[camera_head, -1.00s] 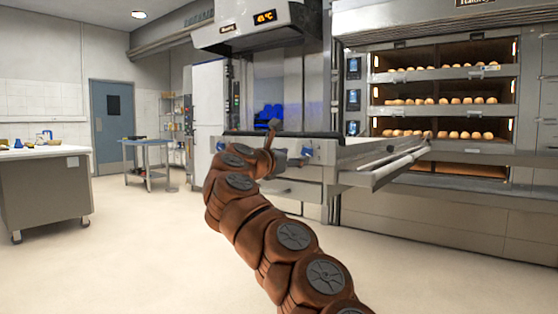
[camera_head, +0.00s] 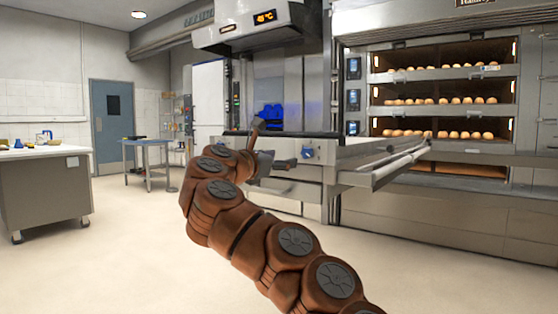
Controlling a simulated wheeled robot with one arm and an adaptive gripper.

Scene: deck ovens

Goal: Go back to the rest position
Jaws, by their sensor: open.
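My brown segmented arm rises from the bottom right to the middle of the head view. My gripper (camera_head: 287,163) is at its far end, pointing right, small and partly hidden by the arm's last links. It is open, and I see nothing held in it. It appears in front of the steel loader front below the dark ledge, with a blue knob (camera_head: 308,152) just to its right in the picture. I cannot tell how far apart they are.
A deck oven (camera_head: 440,112) with rows of bread stands at the right, a steel rail (camera_head: 390,163) jutting before it. A wheeled counter (camera_head: 45,190) is at the left, and a small steel table (camera_head: 148,160) stands farther back. The floor between is clear.

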